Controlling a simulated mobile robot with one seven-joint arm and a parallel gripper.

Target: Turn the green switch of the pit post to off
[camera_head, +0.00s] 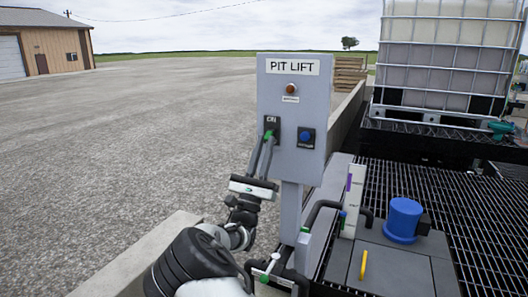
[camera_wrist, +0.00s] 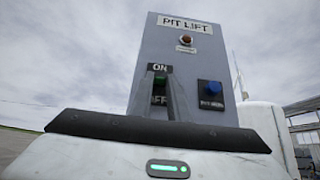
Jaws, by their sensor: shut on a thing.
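The pit post is a grey box (camera_head: 312,100) labelled PIT LIFT, on a grey stand. Its green switch (camera_head: 268,134) sits on a dark plate marked ON above, at the box's lower left. In the wrist view the green switch (camera_wrist: 160,79) shows just under the word ON, with OFF partly hidden below it. My gripper (camera_head: 270,143) reaches up to the plate from below, its fingers shut on the switch. The fingers hide much of the switch, so I cannot tell its exact angle.
A blue button (camera_head: 306,138) sits right of the switch, and an orange-red lamp (camera_head: 292,90) above. A blue motor (camera_head: 403,219), pipes and a yellow handle (camera_head: 363,264) stand on the lid and grating at right. Open gravel lies left.

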